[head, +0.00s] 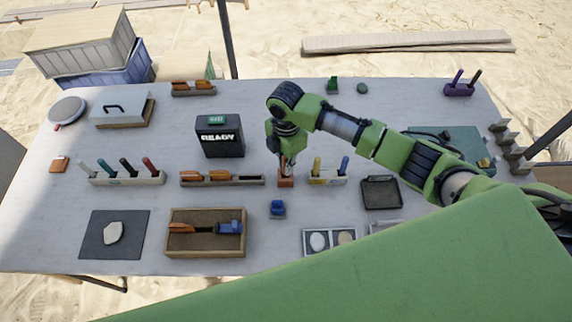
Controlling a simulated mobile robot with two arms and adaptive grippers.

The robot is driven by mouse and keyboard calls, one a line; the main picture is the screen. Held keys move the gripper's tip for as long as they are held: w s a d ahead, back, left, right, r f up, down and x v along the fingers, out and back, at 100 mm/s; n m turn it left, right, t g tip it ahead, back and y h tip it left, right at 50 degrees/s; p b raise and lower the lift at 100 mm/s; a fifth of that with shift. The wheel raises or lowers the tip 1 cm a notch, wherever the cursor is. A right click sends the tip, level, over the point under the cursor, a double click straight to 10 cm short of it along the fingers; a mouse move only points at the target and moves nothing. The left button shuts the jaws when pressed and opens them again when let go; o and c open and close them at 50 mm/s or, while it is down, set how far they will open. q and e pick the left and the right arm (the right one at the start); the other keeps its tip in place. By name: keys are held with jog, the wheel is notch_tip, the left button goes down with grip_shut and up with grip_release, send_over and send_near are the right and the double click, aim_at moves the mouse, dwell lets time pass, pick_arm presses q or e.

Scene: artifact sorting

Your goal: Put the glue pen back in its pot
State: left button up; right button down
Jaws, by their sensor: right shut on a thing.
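My right gripper (287,160) points down over the middle of the table, directly above a small orange-red pot (286,182). It is shut on what looks like the glue pen, which is mostly hidden between the fingers. Whether the pen's lower end is inside the pot or just above it cannot be told from here. My left gripper is not in view.
A rack with orange-handled tools (221,180) stands close left of the pot, and a white holder with yellow and blue pens (327,178) close right. A small blue object (277,208) lies in front.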

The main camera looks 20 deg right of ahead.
jog(key=shift+f, duration=0.65)
jog(key=shift+f, duration=0.2)
jog(key=c, duration=2.1)
grip_release()
jog(key=shift+r, duration=0.15)
notch_tip(320, 180, up, 12)
jog(key=shift+r+b, duration=0.1)
jog(key=shift+b, duration=0.55)
